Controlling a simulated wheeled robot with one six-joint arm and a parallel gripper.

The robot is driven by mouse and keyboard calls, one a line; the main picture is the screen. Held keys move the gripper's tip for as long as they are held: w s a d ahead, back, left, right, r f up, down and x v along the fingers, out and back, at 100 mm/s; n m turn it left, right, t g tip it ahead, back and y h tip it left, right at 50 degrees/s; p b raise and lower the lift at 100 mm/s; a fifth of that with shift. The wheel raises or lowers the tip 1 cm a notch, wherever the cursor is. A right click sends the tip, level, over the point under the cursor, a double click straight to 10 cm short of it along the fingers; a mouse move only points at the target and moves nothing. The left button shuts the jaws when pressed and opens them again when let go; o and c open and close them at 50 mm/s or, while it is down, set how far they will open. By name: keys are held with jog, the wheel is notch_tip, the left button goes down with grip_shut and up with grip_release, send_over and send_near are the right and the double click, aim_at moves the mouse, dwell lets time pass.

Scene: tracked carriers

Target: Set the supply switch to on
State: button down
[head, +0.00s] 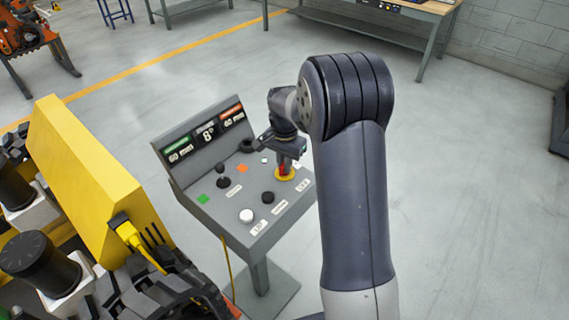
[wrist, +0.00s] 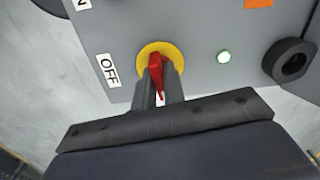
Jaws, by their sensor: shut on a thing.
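The supply switch (head: 282,170) is a red handle on a round yellow plate (wrist: 148,49), on the right part of the grey sloping control panel (head: 236,205). In the wrist view the red handle (wrist: 156,68) stands between the two dark fingers of my gripper (wrist: 161,84), which is shut on it. In the head view my gripper (head: 285,156) comes down on the switch from above. A white OFF label (wrist: 108,70) lies beside the yellow plate. Another label (wrist: 81,4), cut off but ending in N, is farther up. I cannot tell which label the handle points to.
A dark ring (wrist: 290,62) is near my gripper. Yellow tracked machinery (head: 95,185) stands left.

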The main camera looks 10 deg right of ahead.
jog(key=shift+r+m, duration=0.1)
jog(key=shift+m, duration=0.6)
jog(key=c, duration=1.5)
grip_release()
notch_tip(320, 180, up, 11)
jog(key=shift+f+b, duration=0.15)
jog(key=shift+b, duration=0.3)
